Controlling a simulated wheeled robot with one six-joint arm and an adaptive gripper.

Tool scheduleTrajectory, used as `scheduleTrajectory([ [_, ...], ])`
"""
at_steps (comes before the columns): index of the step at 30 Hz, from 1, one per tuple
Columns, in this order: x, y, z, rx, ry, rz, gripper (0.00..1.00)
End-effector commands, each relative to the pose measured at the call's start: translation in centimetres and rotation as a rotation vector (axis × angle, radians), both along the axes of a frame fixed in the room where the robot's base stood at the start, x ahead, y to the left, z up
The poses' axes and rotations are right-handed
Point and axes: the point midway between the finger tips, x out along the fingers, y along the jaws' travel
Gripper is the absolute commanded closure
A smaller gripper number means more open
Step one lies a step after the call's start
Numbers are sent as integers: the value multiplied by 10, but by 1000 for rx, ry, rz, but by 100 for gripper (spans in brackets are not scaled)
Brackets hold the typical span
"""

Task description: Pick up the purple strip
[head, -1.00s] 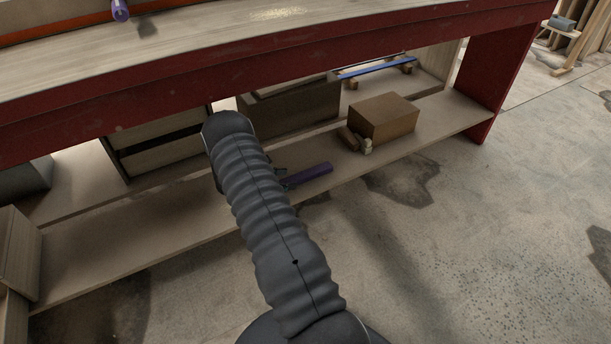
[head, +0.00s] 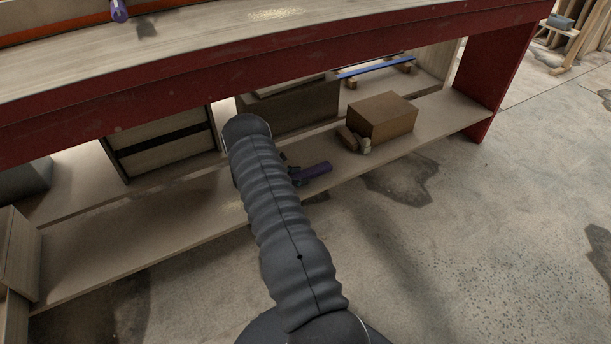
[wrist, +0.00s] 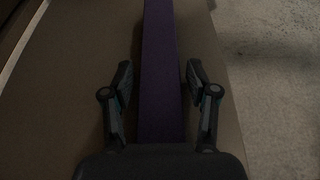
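The purple strip (head: 314,171) lies on the lower shelf of the red bench, close to the front edge. Its near end is hidden behind my arm and gripper in the head view. In the wrist view the strip (wrist: 160,70) runs lengthwise up the picture, between my two fingers. My gripper (wrist: 160,80) is open, with one finger on each side of the strip and a gap on both sides. I cannot tell how high the fingers are above the shelf.
The lower shelf (head: 120,240) runs under the red bench (head: 300,75). A brown box (head: 382,118) stands right of the strip, with small blocks (head: 355,142) beside it. A slatted wooden crate (head: 165,145) is behind on the left. Concrete floor is clear in front.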

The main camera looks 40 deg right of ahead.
Motion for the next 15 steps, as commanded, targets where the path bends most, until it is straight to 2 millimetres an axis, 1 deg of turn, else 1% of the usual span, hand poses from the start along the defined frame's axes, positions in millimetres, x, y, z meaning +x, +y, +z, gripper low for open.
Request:
scheduleTrajectory([
  [1,0,0,0,0,0,0,62],
  [2,0,0,0,0,0,0,69],
  [3,0,0,0,0,0,0,79],
  [5,0,0,0,0,0,0,94],
  [6,0,0,0,0,0,-1,96],
  [15,0,0,2,0,-1,-1,96],
])
